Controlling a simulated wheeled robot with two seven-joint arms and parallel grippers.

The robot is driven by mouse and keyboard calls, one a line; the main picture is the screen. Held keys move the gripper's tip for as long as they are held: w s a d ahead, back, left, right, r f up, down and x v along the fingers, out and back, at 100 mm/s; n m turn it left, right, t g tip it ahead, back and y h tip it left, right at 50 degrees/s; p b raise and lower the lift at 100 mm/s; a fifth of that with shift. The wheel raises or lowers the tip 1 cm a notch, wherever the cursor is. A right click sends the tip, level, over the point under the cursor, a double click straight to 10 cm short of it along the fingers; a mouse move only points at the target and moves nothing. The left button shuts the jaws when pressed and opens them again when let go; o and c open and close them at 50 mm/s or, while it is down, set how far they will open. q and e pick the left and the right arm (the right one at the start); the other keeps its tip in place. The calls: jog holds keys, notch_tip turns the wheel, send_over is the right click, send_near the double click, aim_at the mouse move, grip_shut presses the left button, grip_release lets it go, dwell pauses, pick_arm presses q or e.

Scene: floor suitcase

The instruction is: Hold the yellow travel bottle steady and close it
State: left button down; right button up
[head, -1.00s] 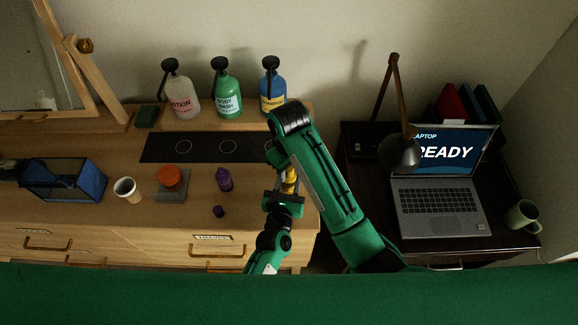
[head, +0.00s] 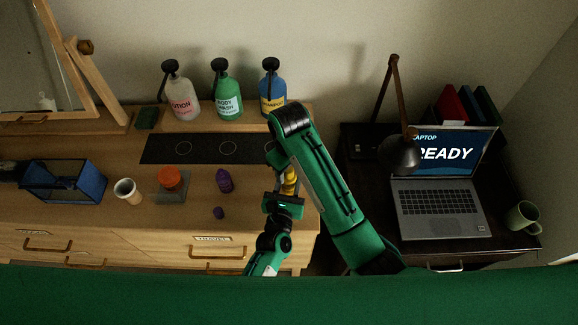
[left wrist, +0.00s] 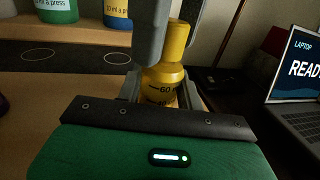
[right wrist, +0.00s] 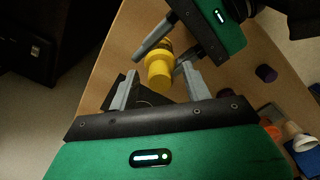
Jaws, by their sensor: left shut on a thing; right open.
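The yellow travel bottle (head: 291,183) stands upright near the right end of the wooden counter, partly hidden by my arms in the head view. In the left wrist view the bottle (left wrist: 163,84) shows measure marks, with a yellow cap (left wrist: 178,38) on its top; how tight the cap is, I cannot tell. My left gripper (head: 287,192) is shut around the bottle's body. My right gripper (right wrist: 161,84) is above, open, with its fingers on either side of the cap (right wrist: 159,76), apart from it in the right wrist view.
A purple bottle (head: 224,180) and a small purple cap (head: 219,213) lie left of my grippers. Farther left are an orange-topped item (head: 169,178), a cup (head: 127,191) and a blue bin (head: 66,181). Pump bottles (head: 228,95) stand behind. A laptop (head: 437,208) is on the right desk.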

jog(key=shift+r, duration=0.1)
jog(key=shift+w+a+r, duration=0.1)
jog(key=shift+w+r, duration=0.1)
jog(key=shift+r, duration=0.3)
jog(key=shift+w+a+r, duration=0.1)
jog(key=shift+w+r, duration=0.05)
jog(key=shift+r, duration=0.3)
jog(key=shift+s+d+r, duration=0.25)
jog(key=shift+d+r, duration=0.05)
jog(key=shift+r, duration=0.2)
notch_tip(320, 180, up, 9)
jog(key=shift+s, duration=0.15)
jog(key=shift+a, duration=0.1)
pick_arm(q)
jog(key=c, duration=0.8)
grip_release()
jog(key=shift+c, duration=0.2)
pick_arm(e)
jog(key=shift+f, duration=0.1)
